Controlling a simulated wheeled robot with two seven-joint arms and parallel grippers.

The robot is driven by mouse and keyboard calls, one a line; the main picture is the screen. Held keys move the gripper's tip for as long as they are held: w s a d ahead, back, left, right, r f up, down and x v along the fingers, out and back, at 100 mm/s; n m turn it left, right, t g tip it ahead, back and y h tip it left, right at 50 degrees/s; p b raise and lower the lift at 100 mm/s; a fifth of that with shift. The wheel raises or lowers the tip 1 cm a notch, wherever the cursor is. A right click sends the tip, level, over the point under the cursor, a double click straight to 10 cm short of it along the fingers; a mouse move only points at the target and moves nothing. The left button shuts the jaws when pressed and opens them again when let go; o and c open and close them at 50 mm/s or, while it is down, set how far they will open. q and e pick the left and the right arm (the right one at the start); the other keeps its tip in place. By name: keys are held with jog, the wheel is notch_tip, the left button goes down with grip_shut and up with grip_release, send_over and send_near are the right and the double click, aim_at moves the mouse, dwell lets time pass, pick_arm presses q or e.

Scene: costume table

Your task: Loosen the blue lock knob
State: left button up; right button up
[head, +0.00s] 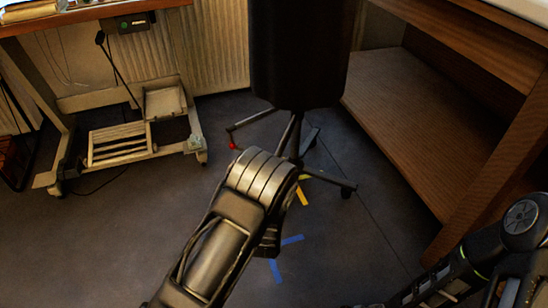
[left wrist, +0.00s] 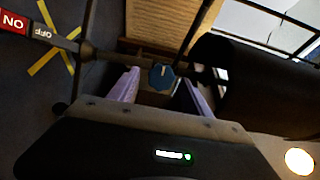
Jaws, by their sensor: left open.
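The blue lock knob (left wrist: 161,77) shows in the left wrist view, faceted with a pale mark, on a dark pole fitting. My left gripper (left wrist: 158,84) is open, with one pale finger on each side of the knob; I cannot tell whether either touches it. In the head view my left arm hides the knob and the gripper. The black dress form (head: 300,50) stands on a dark wheeled stand (head: 294,138). My right arm shows at the lower right of the head view, its gripper out of view.
A wooden shelf unit (head: 400,125) stands right; a table with a white-framed base (head: 120,140) stands left. Yellow tape (head: 302,196) and blue tape (head: 292,240) mark the floor.

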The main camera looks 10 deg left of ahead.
pick_arm(q)
jog(key=w+b, duration=0.1)
jog(key=w, duration=0.1)
jog(key=w+a+b, duration=0.1)
jog(key=w, duration=0.2)
jog(key=shift+w+r, duration=0.1)
jog(key=shift+w, duration=0.3)
jog(key=shift+c, duration=0.5)
grip_shut()
